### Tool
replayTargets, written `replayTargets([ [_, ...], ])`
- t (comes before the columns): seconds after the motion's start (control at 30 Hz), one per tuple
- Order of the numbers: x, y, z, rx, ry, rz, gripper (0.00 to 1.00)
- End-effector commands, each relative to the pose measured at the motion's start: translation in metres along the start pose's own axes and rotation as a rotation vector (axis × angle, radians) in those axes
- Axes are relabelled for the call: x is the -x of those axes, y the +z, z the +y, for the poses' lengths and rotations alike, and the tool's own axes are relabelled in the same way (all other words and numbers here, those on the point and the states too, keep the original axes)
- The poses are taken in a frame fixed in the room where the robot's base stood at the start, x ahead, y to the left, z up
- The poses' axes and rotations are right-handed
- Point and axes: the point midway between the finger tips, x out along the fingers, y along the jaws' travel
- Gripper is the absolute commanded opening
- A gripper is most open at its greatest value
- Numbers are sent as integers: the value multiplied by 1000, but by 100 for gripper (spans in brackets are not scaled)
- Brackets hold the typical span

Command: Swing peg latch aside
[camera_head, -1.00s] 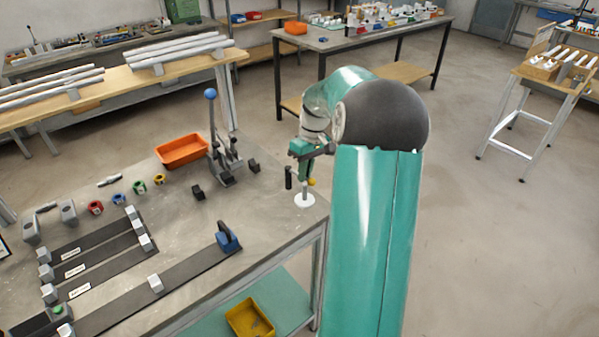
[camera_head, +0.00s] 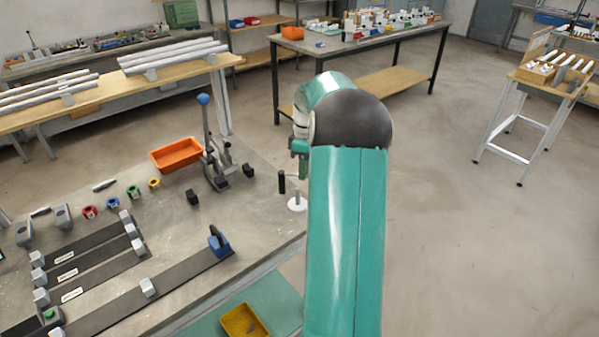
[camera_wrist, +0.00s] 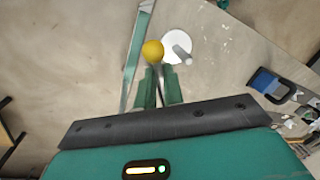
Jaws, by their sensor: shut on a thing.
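The peg latch has a white round base (camera_head: 297,204) with a short upright post, at the right corner of the grey bench. A dark upright grip (camera_head: 282,183) stands just left of the post in the head view. In the wrist view, the white base (camera_wrist: 176,45) and grey post lie just beyond my fingers. A yellow ball knob (camera_wrist: 152,50) sits right at the fingertips. My gripper (camera_wrist: 160,80) is shut on the thin latch lever below this knob. In the head view, my arm hides the knob and most of my gripper (camera_head: 302,172).
A lever clamp (camera_head: 215,160) and an orange bin (camera_head: 177,155) stand to the left on the bench. A blue block (camera_head: 218,240) sits on the long dark rail. A yellow bin (camera_head: 243,321) is on the lower shelf.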

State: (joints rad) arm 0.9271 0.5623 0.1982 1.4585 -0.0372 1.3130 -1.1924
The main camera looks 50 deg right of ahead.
Motion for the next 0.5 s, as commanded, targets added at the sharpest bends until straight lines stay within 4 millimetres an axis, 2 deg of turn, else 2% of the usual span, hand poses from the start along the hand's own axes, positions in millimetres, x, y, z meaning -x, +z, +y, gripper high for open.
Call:
replayTargets([
  [0.5, 8, -12, 30, 484, 3, -95, 0],
])
